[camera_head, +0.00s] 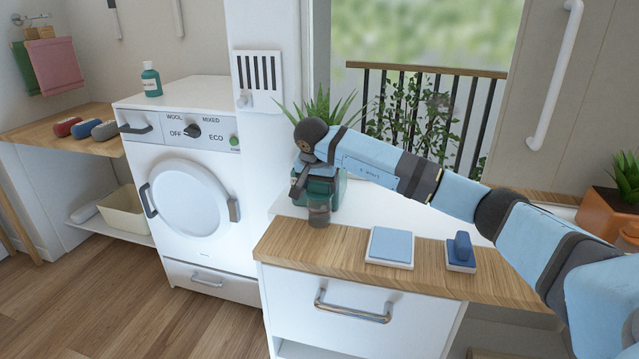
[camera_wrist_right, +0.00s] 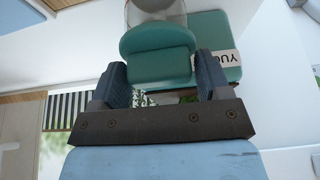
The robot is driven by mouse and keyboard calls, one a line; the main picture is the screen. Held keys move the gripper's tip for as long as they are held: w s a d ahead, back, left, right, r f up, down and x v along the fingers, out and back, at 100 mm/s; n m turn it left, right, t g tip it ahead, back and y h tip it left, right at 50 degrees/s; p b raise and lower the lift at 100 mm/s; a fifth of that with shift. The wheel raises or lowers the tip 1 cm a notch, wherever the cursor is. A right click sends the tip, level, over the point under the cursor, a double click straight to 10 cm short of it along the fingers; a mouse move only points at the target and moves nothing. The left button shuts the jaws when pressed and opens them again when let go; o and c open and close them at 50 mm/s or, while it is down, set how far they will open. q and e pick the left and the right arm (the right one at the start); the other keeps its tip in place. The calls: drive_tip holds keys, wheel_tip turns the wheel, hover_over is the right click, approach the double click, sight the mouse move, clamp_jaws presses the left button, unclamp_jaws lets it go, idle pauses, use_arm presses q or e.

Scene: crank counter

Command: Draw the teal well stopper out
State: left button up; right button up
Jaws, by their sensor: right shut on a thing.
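A teal stopper (camera_wrist_right: 158,52), with a rounded wider end and a narrower block, shows between the fingers of my right gripper (camera_wrist_right: 162,75) in the right wrist view. The gripper is shut on it. A clear vessel (camera_wrist_right: 150,8) is just past the stopper's far end; I cannot tell whether the stopper is still seated. A teal body (camera_wrist_right: 222,40) with a partly hidden white label is behind. In the head view, my right gripper (camera_head: 304,178) is in front of the teal machine (camera_head: 327,192), above a clear cup (camera_head: 319,212), and hides the stopper. My left gripper is not in view.
On the wooden counter (camera_head: 290,242) are a light blue square pad (camera_head: 391,246) and a blue-handled block (camera_head: 461,250). A potted plant (camera_head: 318,112) stands behind the machine. A white washer (camera_head: 195,195) stands left; an orange pot (camera_head: 606,210) is far right.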

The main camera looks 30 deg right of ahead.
drive_tip(key=shift+r+p, duration=0.65)
drive_tip(key=shift+r, duration=0.05)
drive_tip(key=shift+r+p, duration=1.65)
drive_tip(key=shift+r, duration=0.5)
